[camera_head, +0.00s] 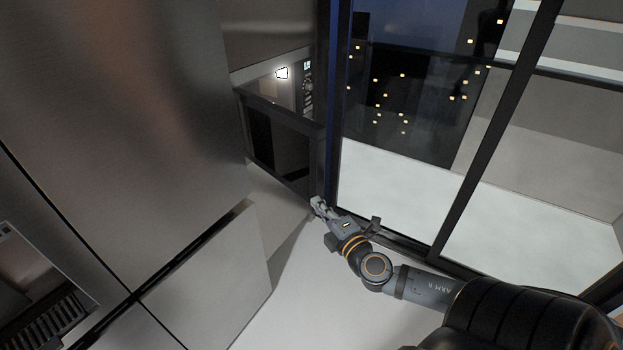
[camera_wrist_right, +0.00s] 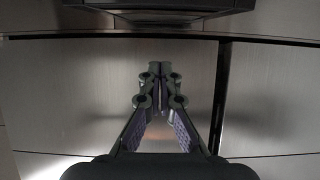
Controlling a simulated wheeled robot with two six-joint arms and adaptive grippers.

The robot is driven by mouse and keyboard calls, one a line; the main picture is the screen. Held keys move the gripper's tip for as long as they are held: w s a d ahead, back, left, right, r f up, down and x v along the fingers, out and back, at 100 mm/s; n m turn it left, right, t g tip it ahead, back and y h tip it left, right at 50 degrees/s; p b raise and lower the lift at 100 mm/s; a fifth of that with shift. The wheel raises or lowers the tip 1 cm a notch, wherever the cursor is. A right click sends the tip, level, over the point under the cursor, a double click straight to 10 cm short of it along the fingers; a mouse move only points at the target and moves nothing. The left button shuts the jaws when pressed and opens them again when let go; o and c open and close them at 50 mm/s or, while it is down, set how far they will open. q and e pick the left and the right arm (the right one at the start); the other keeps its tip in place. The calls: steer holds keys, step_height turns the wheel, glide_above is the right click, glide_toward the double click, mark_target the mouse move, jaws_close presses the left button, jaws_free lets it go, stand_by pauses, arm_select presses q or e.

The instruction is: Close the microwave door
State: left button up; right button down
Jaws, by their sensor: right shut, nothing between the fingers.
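The microwave (camera_head: 293,80) is set into the cabinet wall in the upper middle of the head view, with its control strip at its right side. Its dark door (camera_head: 280,145) stands out from the front, open, with a dark frame around a black pane. My right gripper (camera_head: 318,206) is shut and empty, just below the door's lower right corner; I cannot tell whether it touches the door. In the right wrist view its fingers (camera_wrist_right: 158,75) meet, and a dark edge, possibly the door, crosses the top. My left gripper is not in view.
A large steel fridge-like front (camera_head: 120,90) fills the left of the head view. A dark-framed window (camera_head: 400,190) stands close on the right of the microwave. Pale floor (camera_head: 285,290) lies clear below the gripper.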

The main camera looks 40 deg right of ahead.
mark_target(311, 179)
steer(key=w+d+p, duration=0.1)
steer(key=w, duration=0.2)
steer(key=w+d+p, duration=0.1)
steer(key=w, duration=0.3)
steer(key=w+d+p, duration=0.1)
steer(key=w+d, duration=0.1)
steer(key=w, duration=0.1)
steer(key=shift+w+f, duration=0.1)
steer(key=shift+w, duration=0.15)
steer(key=shift+d, duration=0.45)
steer(key=shift+a, duration=0.15)
